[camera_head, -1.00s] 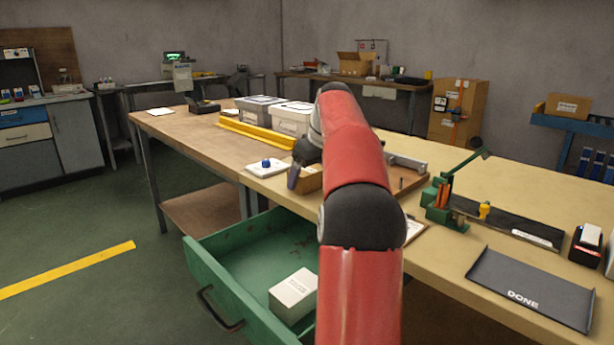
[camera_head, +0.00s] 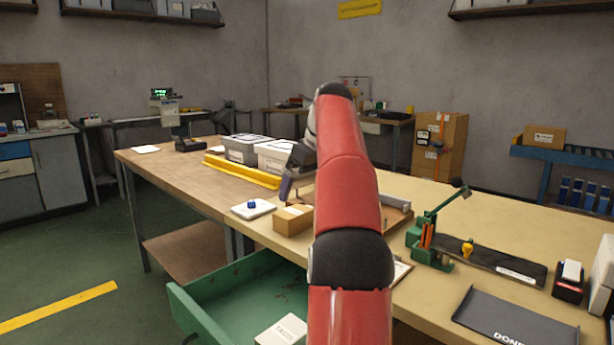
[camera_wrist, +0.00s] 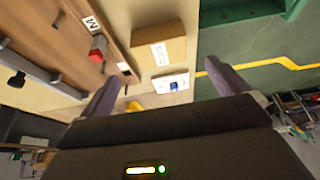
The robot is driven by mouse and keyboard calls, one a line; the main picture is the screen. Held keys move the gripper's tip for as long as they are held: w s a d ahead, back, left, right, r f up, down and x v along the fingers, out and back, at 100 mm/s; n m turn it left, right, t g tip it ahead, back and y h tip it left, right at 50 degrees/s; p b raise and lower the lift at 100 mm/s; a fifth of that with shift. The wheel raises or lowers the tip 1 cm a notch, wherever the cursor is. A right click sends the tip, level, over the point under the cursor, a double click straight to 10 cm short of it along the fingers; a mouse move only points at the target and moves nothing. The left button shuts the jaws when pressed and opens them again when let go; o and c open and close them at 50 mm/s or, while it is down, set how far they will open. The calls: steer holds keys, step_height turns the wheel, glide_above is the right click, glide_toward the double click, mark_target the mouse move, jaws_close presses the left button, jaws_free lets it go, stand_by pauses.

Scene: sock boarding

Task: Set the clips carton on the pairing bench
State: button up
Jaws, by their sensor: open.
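A small brown carton (camera_head: 290,221) with a white label rests on the left end of the beige-topped bench (camera_head: 487,215), beside a white pad with a blue knob (camera_head: 252,207). In the wrist view the carton (camera_wrist: 160,52) shows its printed label, too small to read surely; I take it for the clips carton. My gripper (camera_head: 287,186) hangs above the carton, apart from it. In the wrist view my gripper (camera_wrist: 160,74) has its two fingers wide apart with nothing between them. My red arm hides part of the bench right of the carton.
A green drawer (camera_head: 225,300) stands open below the bench, with a white box (camera_head: 283,331) in it. Grey bins (camera_head: 243,148) and a yellow rail (camera_head: 240,170) lie behind left. A green press (camera_head: 430,245) and a dark DONE tray (camera_head: 510,322) occupy the right.

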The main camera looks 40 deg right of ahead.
steer(key=shift+v, duration=1.05)
